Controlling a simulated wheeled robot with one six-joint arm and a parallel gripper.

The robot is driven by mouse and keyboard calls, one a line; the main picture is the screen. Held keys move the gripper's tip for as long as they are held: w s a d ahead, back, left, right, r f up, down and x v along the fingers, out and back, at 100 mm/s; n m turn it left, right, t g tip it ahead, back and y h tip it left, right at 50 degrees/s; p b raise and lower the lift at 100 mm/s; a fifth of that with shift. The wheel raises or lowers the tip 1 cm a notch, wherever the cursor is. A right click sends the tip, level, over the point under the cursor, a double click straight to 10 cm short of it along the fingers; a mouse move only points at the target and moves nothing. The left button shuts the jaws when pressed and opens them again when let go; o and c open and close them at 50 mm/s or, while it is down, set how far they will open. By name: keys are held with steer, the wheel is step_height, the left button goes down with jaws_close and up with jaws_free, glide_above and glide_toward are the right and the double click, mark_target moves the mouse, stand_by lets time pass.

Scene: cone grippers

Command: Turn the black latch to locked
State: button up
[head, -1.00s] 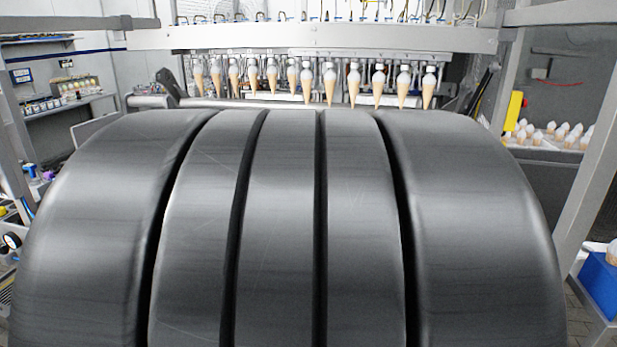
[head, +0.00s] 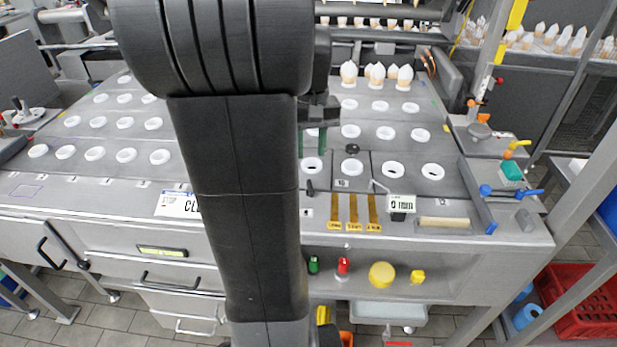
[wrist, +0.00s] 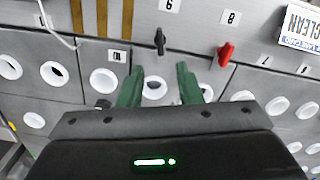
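The black latch (wrist: 160,41) shows in the wrist view on the grey panel, just below a number label, with its handle pointing roughly up and down the picture. In the head view the small black latch (head: 310,187) is just right of my arm. My gripper (wrist: 160,68) has two green fingers, spread apart with nothing between the tips. In the wrist view the latch lies beyond the fingertips, centred between them and apart from them. In the head view my gripper (head: 312,140) hangs over the panel behind the latch, partly hidden by my arm.
A red latch (wrist: 225,53) stands right of the black one in the wrist view. White-rimmed holes (head: 376,168) fill the panel. A black round knob (head: 352,149) and yellow strips (head: 353,212) are near. Several white-topped cones (head: 376,75) stand at the back.

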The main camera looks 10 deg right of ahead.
step_height(320, 180, down, 10)
stand_by(0.3)
steer(key=shift+c, duration=0.2)
jaws_close()
